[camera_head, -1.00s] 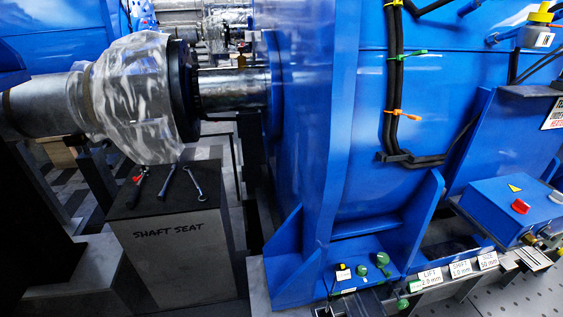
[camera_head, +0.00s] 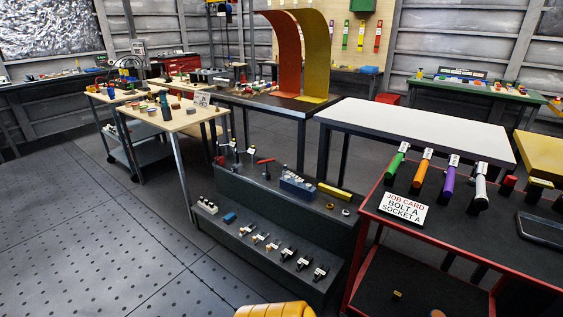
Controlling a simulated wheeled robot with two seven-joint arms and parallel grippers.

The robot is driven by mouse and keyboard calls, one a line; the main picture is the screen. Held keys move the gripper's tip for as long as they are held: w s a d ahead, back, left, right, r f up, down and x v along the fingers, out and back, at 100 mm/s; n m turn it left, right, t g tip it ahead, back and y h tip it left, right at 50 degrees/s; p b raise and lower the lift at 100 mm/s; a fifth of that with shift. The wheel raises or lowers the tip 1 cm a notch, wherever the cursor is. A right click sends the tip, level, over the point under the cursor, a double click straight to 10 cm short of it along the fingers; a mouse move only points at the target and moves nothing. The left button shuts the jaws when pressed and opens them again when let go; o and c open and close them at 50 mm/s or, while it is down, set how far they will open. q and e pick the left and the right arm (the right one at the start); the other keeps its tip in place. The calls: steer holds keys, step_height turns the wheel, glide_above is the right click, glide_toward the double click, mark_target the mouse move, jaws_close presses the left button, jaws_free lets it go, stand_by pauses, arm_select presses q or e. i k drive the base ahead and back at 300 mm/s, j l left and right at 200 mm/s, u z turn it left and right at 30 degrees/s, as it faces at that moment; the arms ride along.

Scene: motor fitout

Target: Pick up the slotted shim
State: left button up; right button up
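I cannot make out a slotted shim for certain among the small parts in view. The dark stepped stand (camera_head: 285,215) in the middle carries many small items on two levels. On its lower step sit several small dark fittings with white tags (camera_head: 288,254). On its upper level are a blue block (camera_head: 297,187), a yellow bar (camera_head: 334,191) and small ring-like parts (camera_head: 331,206). Neither my left nor my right gripper is in view.
A red-framed bench (camera_head: 470,243) at right holds a job card (camera_head: 403,208) and several coloured-handled tools. A white-topped table (camera_head: 420,131) and a wooden table (camera_head: 175,119) stand behind. A yellow rounded thing (camera_head: 274,310) shows at the bottom edge. Floor at left is clear.

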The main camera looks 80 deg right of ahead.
mark_target(273, 244)
steer(key=z, duration=2.65)
